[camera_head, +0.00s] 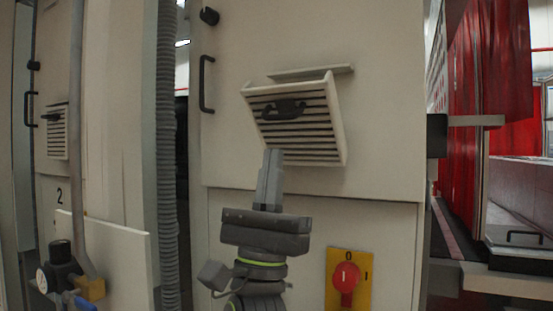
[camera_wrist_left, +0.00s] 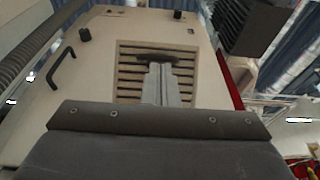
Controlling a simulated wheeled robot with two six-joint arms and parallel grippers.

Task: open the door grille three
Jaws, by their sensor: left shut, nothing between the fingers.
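The slatted grille door (camera_head: 318,148) is on the upper pale cabinet panel, with a dark handle (camera_head: 283,109) near its upper part. It appears tilted out from the panel, with its right side edge showing. A thin ledge (camera_head: 312,73) sits just above it. My left gripper (camera_head: 272,153) points upward in front of the grille's lower part, with its fingers together and empty, below the handle in the picture. In the left wrist view, the fingertips (camera_wrist_left: 160,66) overlap the grille (camera_wrist_left: 129,76) just under the handle (camera_wrist_left: 172,58). Whether they touch it is unclear. My right gripper is not in view.
A red rotary switch (camera_head: 346,277) on a yellow plate is on the lower panel. A black door handle (camera_head: 206,84) is left of the grille, beside a ribbed hose (camera_head: 167,150). Another grille (camera_head: 57,132) is at far left. Red curtains (camera_head: 468,90) hang at right.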

